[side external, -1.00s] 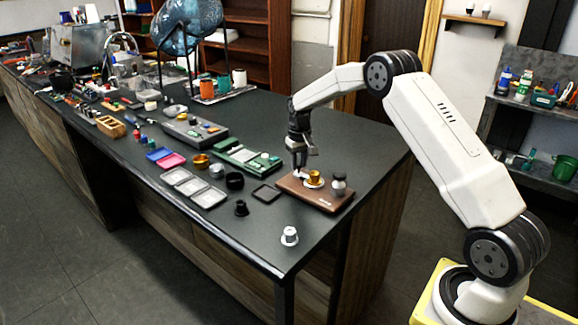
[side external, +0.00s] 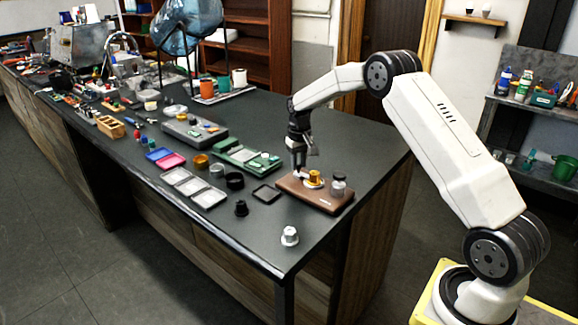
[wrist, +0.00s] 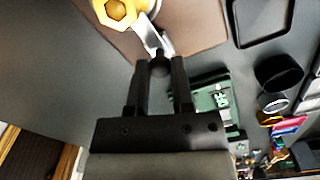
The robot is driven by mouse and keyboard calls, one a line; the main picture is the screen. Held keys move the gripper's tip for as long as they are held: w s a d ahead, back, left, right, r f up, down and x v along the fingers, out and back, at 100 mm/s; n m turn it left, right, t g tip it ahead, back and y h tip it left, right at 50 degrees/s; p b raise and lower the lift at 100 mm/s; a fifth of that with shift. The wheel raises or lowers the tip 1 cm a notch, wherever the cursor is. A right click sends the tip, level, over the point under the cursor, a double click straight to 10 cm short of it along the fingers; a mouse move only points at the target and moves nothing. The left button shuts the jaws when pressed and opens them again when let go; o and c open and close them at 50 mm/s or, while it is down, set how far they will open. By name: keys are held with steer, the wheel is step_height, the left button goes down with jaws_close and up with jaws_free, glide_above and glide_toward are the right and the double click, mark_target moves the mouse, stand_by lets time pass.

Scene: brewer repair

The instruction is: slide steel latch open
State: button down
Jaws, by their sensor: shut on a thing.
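A brown base board (side external: 325,197) lies on the dark bench top near its right end. A brass hex fitting (wrist: 116,10) stands on it and also shows in the side view (side external: 314,178). A flat steel latch (wrist: 151,38) runs from beside the brass fitting toward my gripper. My gripper (wrist: 160,66) is shut on a small dark knob at the near end of the steel latch. In the side view my gripper (side external: 299,171) reaches down at the board's left edge, and the latch is too small to make out. The fingers partly hide the knob.
A dark-topped grey cylinder (side external: 338,187) stands on the board, right of the brass fitting. A black square tray (side external: 265,194) lies just left of the board. A green circuit board (side external: 247,157) lies farther left. A small silver part (side external: 290,236) stands near the front corner.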

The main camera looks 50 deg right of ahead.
steer(key=shift+w, duration=0.1)
steer(key=shift+w+r, duration=0.1)
steer(key=shift+w, duration=1.05)
steer(key=shift+c, duration=2.4)
jaws_free()
step_height(320, 180, up, 8)
steer(key=shift+a, duration=0.1)
